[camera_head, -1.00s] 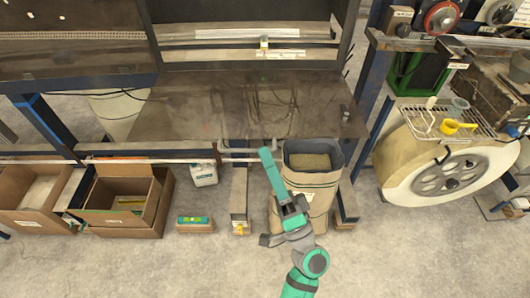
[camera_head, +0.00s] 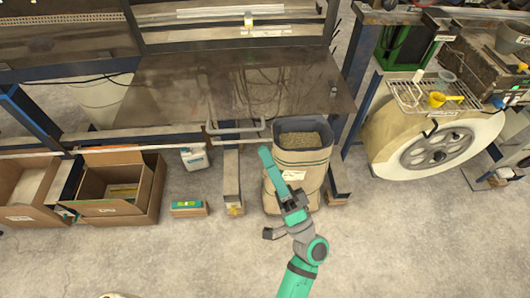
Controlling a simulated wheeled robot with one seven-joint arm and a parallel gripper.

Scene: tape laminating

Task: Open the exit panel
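The exit panel seems to be the wide, dark brown, see-through panel (camera_head: 300,88) at the front of the machine, at upper centre. It slopes down toward me. A light grey bar handle (camera_head: 236,129) shows at its lower edge. My green and grey arm reaches up from the bottom, right of centre. My gripper seems to be the small grey end (camera_head: 273,233) at the arm's left side, below the panel and apart from the handle. Its fingers are too small to tell open from shut. I see nothing held in it.
An open sack (camera_head: 301,165) stands beyond my arm, under the panel's right part. Cardboard boxes (camera_head: 112,190), a white jug (camera_head: 194,157) and a small green-topped box (camera_head: 188,208) stand to the left. A large roll (camera_head: 390,130) stands right.

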